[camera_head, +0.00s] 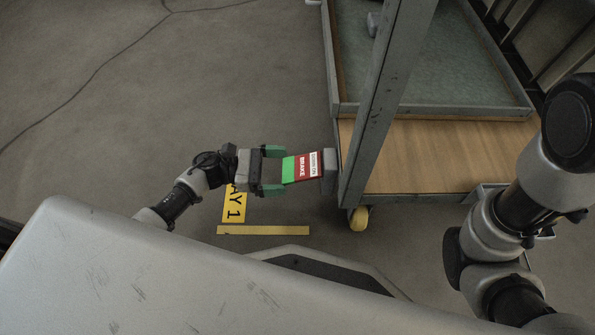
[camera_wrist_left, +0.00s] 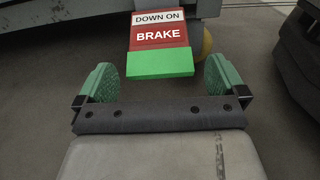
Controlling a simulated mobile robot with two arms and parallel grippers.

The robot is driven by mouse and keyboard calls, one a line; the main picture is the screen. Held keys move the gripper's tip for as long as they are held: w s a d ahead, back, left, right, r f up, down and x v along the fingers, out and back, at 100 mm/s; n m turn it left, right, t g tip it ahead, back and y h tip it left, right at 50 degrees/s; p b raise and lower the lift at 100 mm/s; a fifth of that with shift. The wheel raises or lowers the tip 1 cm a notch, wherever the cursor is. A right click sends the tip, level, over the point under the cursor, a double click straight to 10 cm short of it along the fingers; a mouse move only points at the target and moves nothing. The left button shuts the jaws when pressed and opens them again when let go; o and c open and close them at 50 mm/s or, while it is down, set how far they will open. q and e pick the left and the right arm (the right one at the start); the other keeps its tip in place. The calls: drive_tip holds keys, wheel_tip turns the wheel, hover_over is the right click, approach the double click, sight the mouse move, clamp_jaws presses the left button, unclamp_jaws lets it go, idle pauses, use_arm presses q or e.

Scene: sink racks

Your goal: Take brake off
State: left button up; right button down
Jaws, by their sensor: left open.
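The brake pedal (camera_head: 304,167) is a flat plate with a green end, a red band reading BRAKE and a white strip reading DOWN ON. It sticks out to the left from the lower frame of the cart (camera_head: 436,158). In the left wrist view the brake pedal (camera_wrist_left: 160,40) is ahead, its green end nearest me. My left gripper (camera_head: 273,171) is open, its green fingertips near the pedal's green end. In the left wrist view the left gripper (camera_wrist_left: 161,83) has nothing between its fingers. I cannot tell whether the fingers touch the pedal. My right arm shows at the right, but its gripper does not.
A grey upright post (camera_head: 385,95) of the cart stands just right of the pedal. A yellow caster wheel (camera_head: 359,218) is under the cart's corner. Yellow floor tape (camera_head: 263,230) lies below my left gripper. The floor to the left is clear except for a cable (camera_head: 100,72).

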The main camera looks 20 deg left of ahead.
sight(296, 170)
use_arm(q)
drive_tip(key=b+x, duration=0.1)
drive_tip(key=x, duration=0.4)
drive_tip(key=shift+a, duration=0.1)
